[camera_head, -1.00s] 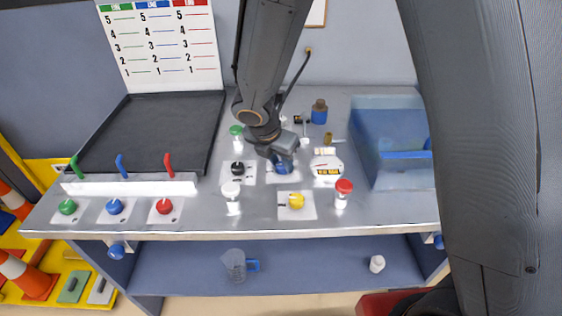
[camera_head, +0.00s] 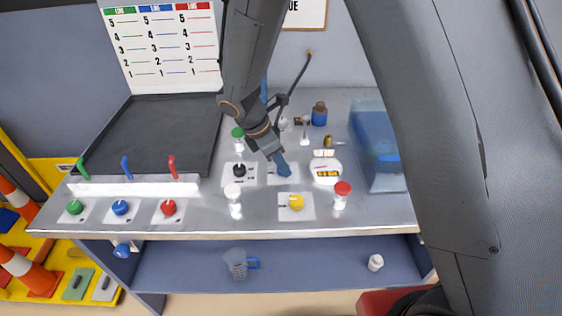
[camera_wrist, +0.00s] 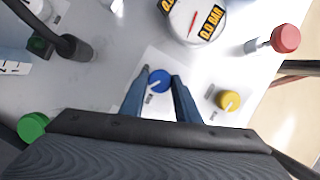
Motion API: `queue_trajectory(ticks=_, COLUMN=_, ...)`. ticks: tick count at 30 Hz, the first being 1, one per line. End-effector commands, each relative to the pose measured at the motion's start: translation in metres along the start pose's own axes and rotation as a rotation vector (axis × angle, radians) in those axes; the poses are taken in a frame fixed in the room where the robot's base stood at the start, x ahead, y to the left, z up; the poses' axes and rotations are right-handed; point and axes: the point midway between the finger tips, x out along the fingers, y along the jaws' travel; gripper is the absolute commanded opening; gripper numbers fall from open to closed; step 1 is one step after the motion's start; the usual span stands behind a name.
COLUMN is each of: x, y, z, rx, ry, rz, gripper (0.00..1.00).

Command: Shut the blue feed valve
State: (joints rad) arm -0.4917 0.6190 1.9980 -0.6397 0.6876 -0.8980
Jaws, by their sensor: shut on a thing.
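In the wrist view a round blue knob (camera_wrist: 159,81) with a white pointer mark sits on a white plate on the bench. My gripper (camera_wrist: 161,77) has its two blue fingers on either side of this knob and is shut on it. In the head view my gripper (camera_head: 284,170) reaches down to the same plate in the middle of the bench, and its fingers hide the knob. A separate blue knob (camera_head: 120,207) is at the bench's front left, with a blue lever (camera_head: 127,168) behind it. I cannot tell from labels which is the feed valve.
A black knob (camera_head: 239,170) and a yellow knob (camera_head: 296,202) are close to my gripper. A gauge (camera_head: 326,171), a red-capped post (camera_head: 341,195) and a white-capped post (camera_head: 234,199) stand around it. A blue bin (camera_head: 376,150) is at right, a black tray (camera_head: 150,135) at left.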

Motion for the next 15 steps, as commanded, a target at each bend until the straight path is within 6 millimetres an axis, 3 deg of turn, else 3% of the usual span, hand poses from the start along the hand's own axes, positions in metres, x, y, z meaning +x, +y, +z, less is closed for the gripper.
queue_trajectory(ticks=15, x=0.0, y=0.0048, z=0.0012, rx=0.454, ry=0.001, rz=-0.186, gripper=0.07)
